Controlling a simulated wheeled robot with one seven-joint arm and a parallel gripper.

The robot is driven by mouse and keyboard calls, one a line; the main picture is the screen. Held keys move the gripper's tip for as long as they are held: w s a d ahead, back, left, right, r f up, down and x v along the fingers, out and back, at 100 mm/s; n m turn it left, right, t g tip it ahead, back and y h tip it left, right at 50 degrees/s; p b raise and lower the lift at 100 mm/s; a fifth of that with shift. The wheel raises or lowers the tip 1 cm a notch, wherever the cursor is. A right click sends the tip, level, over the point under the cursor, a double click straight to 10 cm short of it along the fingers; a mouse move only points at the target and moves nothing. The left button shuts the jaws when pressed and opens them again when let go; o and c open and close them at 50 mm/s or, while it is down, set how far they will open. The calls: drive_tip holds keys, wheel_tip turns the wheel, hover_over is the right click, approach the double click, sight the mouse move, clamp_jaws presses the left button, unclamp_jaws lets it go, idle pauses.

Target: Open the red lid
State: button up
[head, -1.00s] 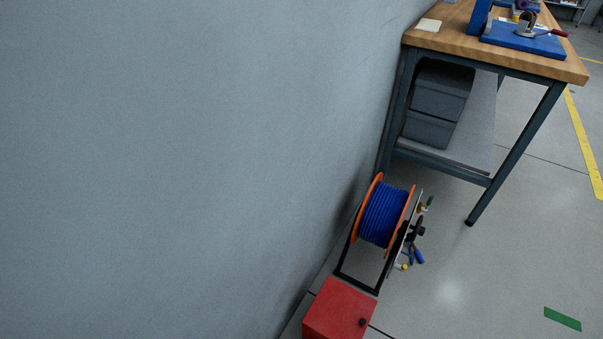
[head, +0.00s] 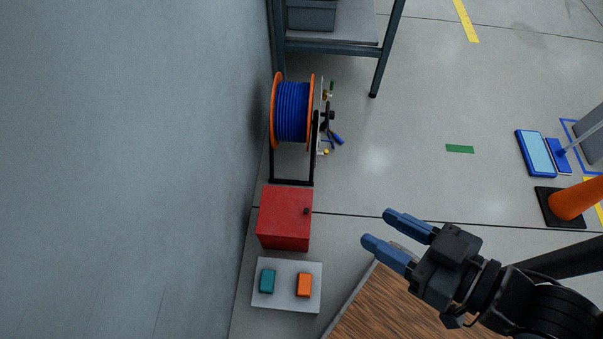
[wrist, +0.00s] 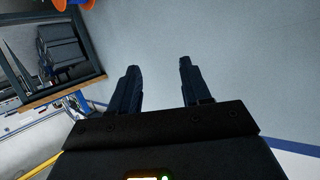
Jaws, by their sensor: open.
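A red box with a flat red lid (head: 284,211) sits on the floor by the wall in the head view. A small black knob (head: 306,211) is on the lid near its right edge. The lid looks closed. My gripper (head: 376,228) is to the right of the red box, apart from it, with its two blue fingers open and pointing left. In the wrist view the fingers (wrist: 158,68) are spread with nothing between them. The red box does not show in the wrist view.
A blue cable reel (head: 293,111) stands behind the box, below a workbench (head: 330,45). A grey plate (head: 287,304) with a teal block (head: 267,281) and an orange block (head: 304,285) lies in front. A wooden surface (head: 390,305) is below my gripper.

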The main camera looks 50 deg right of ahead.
drive_tip(key=w+f+m+g+b, duration=0.2)
drive_tip(key=w+f+m+b, duration=0.1)
drive_tip(key=f, duration=0.9)
drive_tip(key=w+f+m+g+b, duration=0.2)
drive_tip(key=w+f+m, duration=0.15)
drive_tip(key=f, duration=0.75)
drive_tip(key=m+g+y+b, duration=0.5)
drive_tip(key=m+g+b, duration=0.4)
drive_tip(key=m+b, duration=0.4)
approach(306, 210)
drive_tip(key=n+b, duration=0.1)
drive_tip(key=b+x, duration=0.3)
drive_tip(key=x, duration=0.4)
drive_tip(key=shift+f, duration=0.4)
drive_tip(key=shift+a, duration=0.1)
clamp_jaws()
